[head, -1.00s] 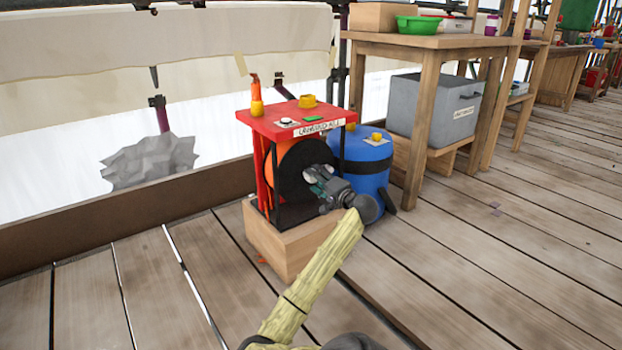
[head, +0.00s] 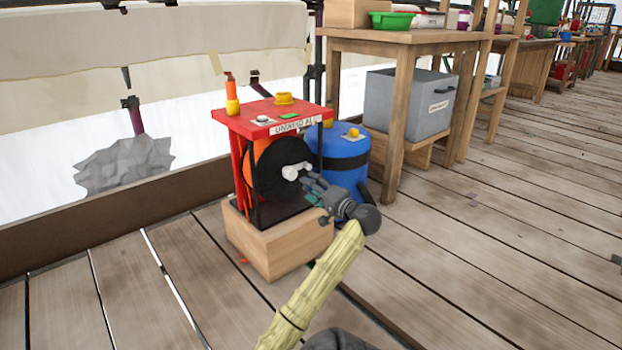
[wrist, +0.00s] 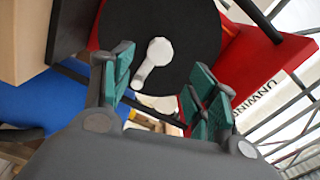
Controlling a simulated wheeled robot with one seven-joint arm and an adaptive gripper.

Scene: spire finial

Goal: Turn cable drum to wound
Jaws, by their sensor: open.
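The cable drum (head: 268,168) has a black round face with an orange side, and sits in a red frame on a wooden block. Its black face fills the top middle of the wrist view (wrist: 190,30). A white crank handle (head: 296,171) is on the drum face; in the wrist view the crank (wrist: 153,62) slants from a wide hub down to a narrower end. My gripper (head: 308,183) is in front of the drum, just right of the crank. In the wrist view my gripper (wrist: 155,95) has its green-padded fingers apart, with the crank's lower end between and beyond them. I cannot tell whether they touch.
A red top plate (head: 272,117) with a label and small yellow items covers the drum. A blue barrel (head: 342,155) stands close at its right. A wooden workbench (head: 405,38) with a grey box (head: 408,103) is farther right. The plank floor in front is clear.

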